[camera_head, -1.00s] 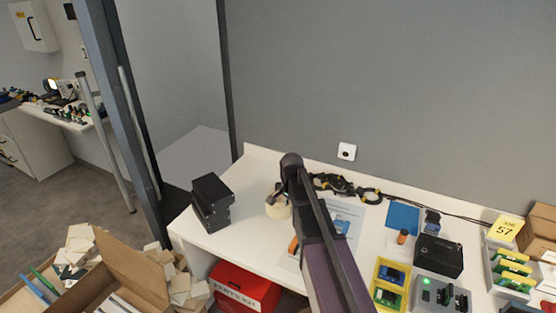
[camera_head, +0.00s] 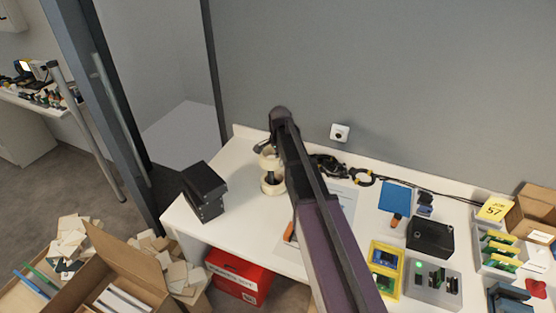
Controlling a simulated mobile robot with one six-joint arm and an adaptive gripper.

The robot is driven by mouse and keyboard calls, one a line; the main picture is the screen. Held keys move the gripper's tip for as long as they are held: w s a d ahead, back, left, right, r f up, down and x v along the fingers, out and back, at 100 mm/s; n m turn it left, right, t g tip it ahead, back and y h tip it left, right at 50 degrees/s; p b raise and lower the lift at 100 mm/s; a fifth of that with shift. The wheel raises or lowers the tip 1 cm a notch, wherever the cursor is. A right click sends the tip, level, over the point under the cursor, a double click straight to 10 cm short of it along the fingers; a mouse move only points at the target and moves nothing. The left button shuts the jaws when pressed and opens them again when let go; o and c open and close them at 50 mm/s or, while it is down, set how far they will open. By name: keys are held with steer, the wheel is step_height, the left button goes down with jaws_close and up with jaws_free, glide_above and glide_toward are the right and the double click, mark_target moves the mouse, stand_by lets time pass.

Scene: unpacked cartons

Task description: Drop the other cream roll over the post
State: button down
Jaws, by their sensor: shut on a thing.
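A cream roll (camera_head: 273,185) sits low on the white table around a dark upright post (camera_head: 269,173). A second cream roll (camera_head: 268,158) is above it, close over the post's upper part. I cannot tell whether the post's tip is inside this upper roll. My gripper (camera_head: 263,149) is at the upper roll, shut on it. My dark arm covers part of the gripper and the roll's right side, so the fingertips are hard to see.
A stack of black boxes (camera_head: 204,190) stands left of the post. A black box (camera_head: 431,237) and yellow bins (camera_head: 386,262) are at right. Open table lies between the stack and the post.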

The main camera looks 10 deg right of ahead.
mark_target(279, 168)
steer(key=shift+f, duration=0.1)
steer(key=shift+a+f+b, duration=0.15)
steer(key=shift+f+b, duration=1.45)
steer(key=shift+b, duration=0.1)
steer(key=shift+f, duration=0.2)
steer(key=shift+f+b, duration=2)
steer(key=shift+b, duration=0.2)
steer(key=c, duration=0.5)
jaws_free()
steer(key=o, duration=0.4)
steer(key=shift+r, duration=0.15)
